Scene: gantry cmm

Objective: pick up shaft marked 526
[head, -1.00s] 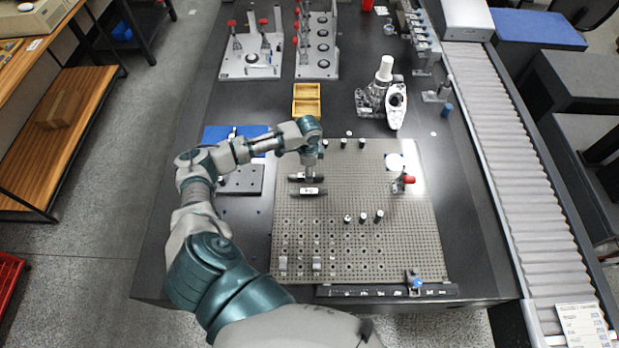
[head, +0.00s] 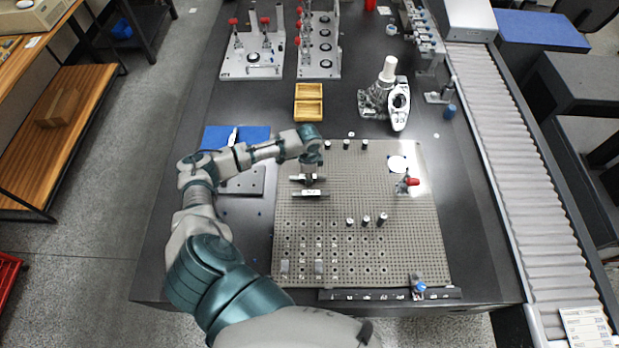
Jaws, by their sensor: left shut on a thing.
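The labels are too small to read, so I cannot tell which is marked 526. My left gripper (head: 309,178) points down and is shut on the far shaft (head: 295,178), covering its middle. I cannot tell whether that shaft is clear of the plate. The near shaft (head: 311,194) lies just in front, free of the gripper. My right gripper is not in view.
Several small dark pins (head: 366,220) stand on the plate, with a red-knobbed clamp (head: 411,182) at its right. A wooden tray (head: 308,112) and a white-and-grey fixture (head: 398,105) stand beyond. A roller conveyor (head: 500,150) runs along the right.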

